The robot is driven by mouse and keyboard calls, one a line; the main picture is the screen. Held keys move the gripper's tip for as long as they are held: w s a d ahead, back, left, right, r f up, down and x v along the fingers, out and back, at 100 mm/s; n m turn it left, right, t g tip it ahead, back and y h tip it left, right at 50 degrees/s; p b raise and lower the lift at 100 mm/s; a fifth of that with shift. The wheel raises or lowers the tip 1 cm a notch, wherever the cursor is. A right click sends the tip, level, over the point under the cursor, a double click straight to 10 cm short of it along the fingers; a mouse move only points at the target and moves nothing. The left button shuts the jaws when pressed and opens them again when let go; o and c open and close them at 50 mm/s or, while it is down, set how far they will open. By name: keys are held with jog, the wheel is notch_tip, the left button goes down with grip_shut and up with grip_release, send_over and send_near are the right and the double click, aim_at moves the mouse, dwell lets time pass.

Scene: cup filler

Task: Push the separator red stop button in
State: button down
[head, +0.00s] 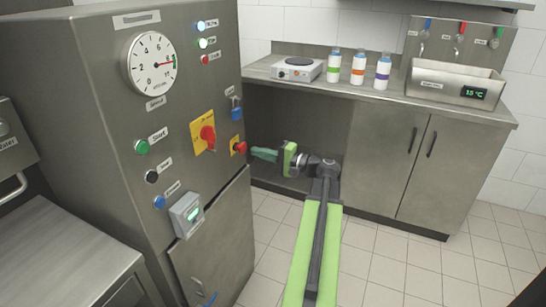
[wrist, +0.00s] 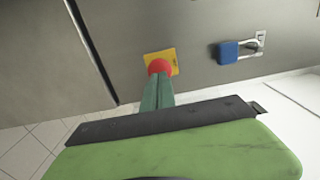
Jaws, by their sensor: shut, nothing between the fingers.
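The red stop button (head: 241,147) sits on a small yellow plate on the side of the grey steel cabinet, low near its right edge. It also shows in the wrist view (wrist: 159,66), a red dome on its yellow plate (wrist: 175,58). My gripper (head: 252,153) is shut and empty, its green fingers pointing left at the button. In the head view the tips appear close to the button, slightly lower. In the wrist view the fingertips (wrist: 157,80) overlap the lower edge of the red dome. I cannot tell whether they touch.
A blue padlock (head: 237,113) hangs just above the button, and a red rotary switch (head: 208,136) on a yellow plate is to its left. A gauge (head: 151,64) and a green start button (head: 142,147) are on the cabinet. A counter (head: 390,98) stands behind my arm. Tiled floor is clear at right.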

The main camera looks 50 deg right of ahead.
aim_at(245, 148)
jog(key=shift+x, duration=1.2)
jog(key=shift+x, duration=0.8)
jog(key=shift+r, duration=0.2)
jog(key=shift+s+d, duration=0.1)
jog(key=shift+s, duration=0.2)
jog(key=v, duration=1.4)
jog(key=shift+f, duration=0.15)
